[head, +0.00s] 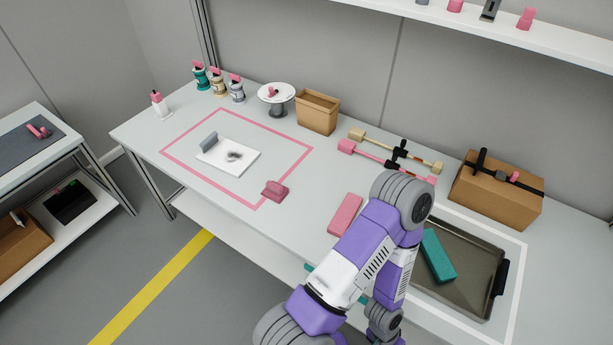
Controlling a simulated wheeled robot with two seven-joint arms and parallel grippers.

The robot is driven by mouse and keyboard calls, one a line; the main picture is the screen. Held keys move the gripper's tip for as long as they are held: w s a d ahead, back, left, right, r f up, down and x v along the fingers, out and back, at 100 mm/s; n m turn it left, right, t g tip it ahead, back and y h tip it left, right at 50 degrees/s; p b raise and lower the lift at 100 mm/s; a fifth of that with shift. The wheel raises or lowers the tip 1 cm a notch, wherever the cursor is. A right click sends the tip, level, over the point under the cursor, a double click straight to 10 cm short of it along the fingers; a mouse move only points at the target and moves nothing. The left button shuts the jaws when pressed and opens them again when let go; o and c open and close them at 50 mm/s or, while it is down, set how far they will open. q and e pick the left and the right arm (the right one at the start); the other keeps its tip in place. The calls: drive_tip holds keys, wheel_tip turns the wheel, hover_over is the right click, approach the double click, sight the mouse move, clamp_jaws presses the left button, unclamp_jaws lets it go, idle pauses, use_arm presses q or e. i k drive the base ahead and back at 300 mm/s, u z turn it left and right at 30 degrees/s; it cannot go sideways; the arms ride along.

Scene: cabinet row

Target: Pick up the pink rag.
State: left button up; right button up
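A flat, pink, rectangular piece that looks like the folded pink rag (345,213) lies on the grey worktable, just left of my raised arm's elbow. The arm may hide a little of its lower right edge. A smaller pink block-like object (275,190) lies to its left, at the corner of the pink outline. A purple and white arm of mine rises from the bottom of the head view and bends back down. Neither gripper shows, so nothing is seen touching the rag.
A dark tray (466,301) holding a teal folded piece (437,256) sits at right. Pink and wooden bar clamps (365,156) and cardboard boxes (317,112) stand behind. The table around the rag's left side is clear.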

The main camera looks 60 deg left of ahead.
sight(276, 192)
drive_tip(key=u, duration=2.5)
drive_tip(key=k, duration=1.15)
drive_tip(key=u, duration=1.2)
drive_tip(key=i, duration=1.3)
drive_tip(key=z, duration=0.45)
drive_tip(key=i, duration=1)
drive_tip(key=z, duration=1.3)
drive_tip(key=i, duration=0.15)
drive_tip(key=u, duration=0.15)
